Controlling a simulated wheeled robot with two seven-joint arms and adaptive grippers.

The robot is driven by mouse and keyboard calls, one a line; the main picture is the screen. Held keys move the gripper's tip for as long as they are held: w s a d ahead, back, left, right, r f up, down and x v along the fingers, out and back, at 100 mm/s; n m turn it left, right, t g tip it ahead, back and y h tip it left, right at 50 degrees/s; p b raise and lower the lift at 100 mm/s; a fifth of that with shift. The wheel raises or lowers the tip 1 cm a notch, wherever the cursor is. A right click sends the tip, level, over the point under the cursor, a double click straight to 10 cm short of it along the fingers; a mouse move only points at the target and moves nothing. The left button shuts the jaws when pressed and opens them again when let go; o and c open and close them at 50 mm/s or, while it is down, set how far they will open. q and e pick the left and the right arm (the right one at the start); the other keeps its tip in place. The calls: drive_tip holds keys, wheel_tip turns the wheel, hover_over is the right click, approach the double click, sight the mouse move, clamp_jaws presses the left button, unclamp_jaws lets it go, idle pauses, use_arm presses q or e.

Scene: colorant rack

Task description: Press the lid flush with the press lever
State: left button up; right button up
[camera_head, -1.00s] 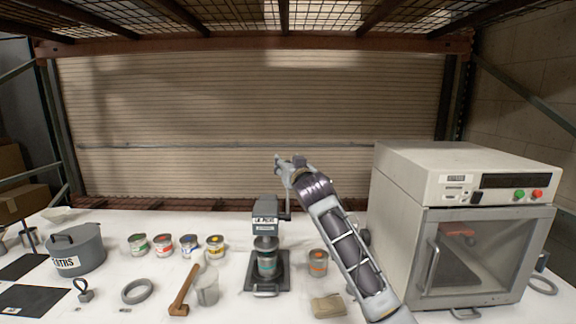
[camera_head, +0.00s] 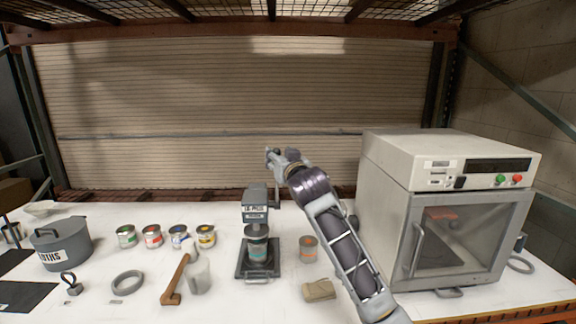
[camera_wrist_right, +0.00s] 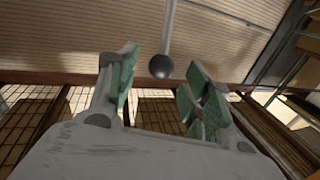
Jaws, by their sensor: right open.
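The lid press (camera_head: 256,198) is a grey stand with a labelled head, in the middle of the table in the head view. A can (camera_head: 257,244) stands upright on its base under the head; whether its lid is flush cannot be told. The press lever (camera_head: 277,197) rises at the head's right side toward my gripper. My right gripper (camera_head: 271,154) is above the press, open. In the right wrist view, the lever's black ball knob (camera_wrist_right: 161,67) on a grey rod shows between and beyond the open green-padded fingers, apparently untouched. My left gripper is out of view.
A large cabinet machine (camera_head: 445,215) fills the right.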

drive_tip(key=v, duration=0.7)
idle(0.3)
drive_tip(key=shift+s+d, duration=0.1)
drive_tip(key=shift+d, duration=0.05)
